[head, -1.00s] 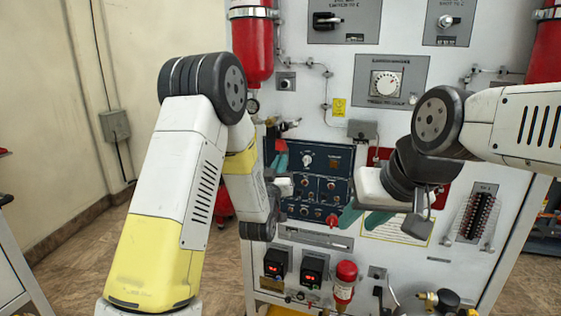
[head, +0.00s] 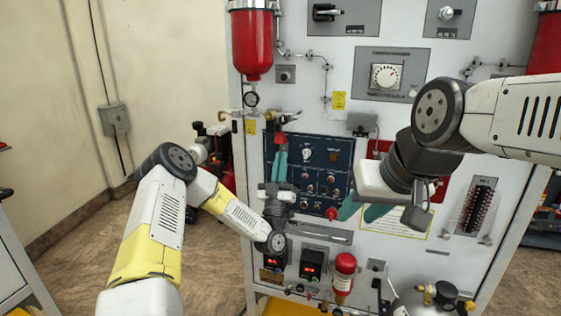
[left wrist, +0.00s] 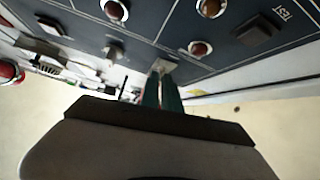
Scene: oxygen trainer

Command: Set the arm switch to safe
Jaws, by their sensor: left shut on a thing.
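The dark blue control panel (head: 340,155) holds a pale dial, several knobs and small switches; I cannot read which label marks the arm switch. My left gripper (head: 281,143) reaches up along the panel's left edge, with its green fingers close together near the upper left corner. In the left wrist view the fingers (left wrist: 162,80) are shut on a small pale switch piece (left wrist: 163,65) at the panel's edge; the fingers partly hide it, and its position is unclear. My right gripper (head: 363,212) is open, with its green fingers apart, in front of the panel's lower right.
A red knob (head: 332,213) is close to my right fingers. A red cylinder (head: 251,45) hangs at the upper left, with a gauge (head: 251,99) below it.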

